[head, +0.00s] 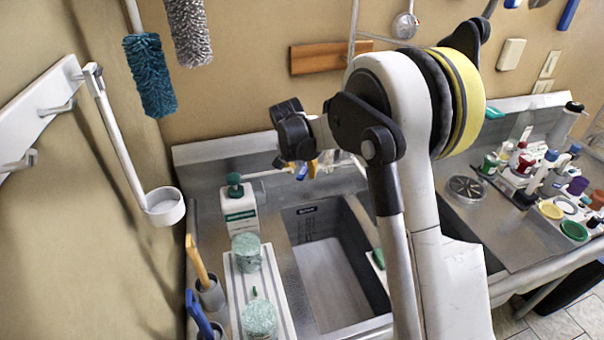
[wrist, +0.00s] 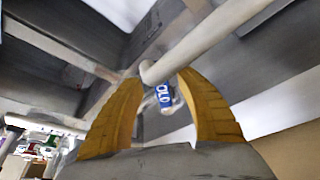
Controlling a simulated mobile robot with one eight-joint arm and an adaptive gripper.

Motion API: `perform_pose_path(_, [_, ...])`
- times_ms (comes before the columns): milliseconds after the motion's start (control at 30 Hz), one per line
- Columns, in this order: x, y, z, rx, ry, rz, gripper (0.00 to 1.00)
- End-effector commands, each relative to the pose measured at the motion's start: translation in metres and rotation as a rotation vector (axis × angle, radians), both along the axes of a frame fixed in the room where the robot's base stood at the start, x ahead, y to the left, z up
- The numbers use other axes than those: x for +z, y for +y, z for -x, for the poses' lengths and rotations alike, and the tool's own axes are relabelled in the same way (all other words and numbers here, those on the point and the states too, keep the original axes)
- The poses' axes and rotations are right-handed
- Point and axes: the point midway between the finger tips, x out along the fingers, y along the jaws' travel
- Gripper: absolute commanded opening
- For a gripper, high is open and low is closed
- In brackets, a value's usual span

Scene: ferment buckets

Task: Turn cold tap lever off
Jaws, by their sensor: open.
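The cold tap lever shows in the wrist view as a blue marked end (wrist: 163,97) with white letters, beside a pale rounded pipe (wrist: 205,40) that runs up to the right. My gripper (wrist: 160,82) is open, with its yellow fingers on either side of the blue end. I cannot tell whether either finger touches it. In the head view my gripper (head: 313,166) is at the back of the sink, and a small blue part (head: 302,172) shows beside it. My wrist and arm hide most of the tap there.
The sink basin (head: 335,280) lies below my gripper. Many small bottles crowd the right counter. A wooden strip (head: 318,58) is on the wall behind.

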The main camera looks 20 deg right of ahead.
Motion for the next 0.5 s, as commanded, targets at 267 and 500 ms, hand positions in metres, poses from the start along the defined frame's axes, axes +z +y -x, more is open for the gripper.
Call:
perform_pose_path(267, [-0.0040, -0.0012, -0.0016, 0.000, 0.000, 0.000, 0.43])
perform_pose_path(500, [-0.0038, -0.0011, -0.0014, 0.000, 0.000, 0.000, 0.00])
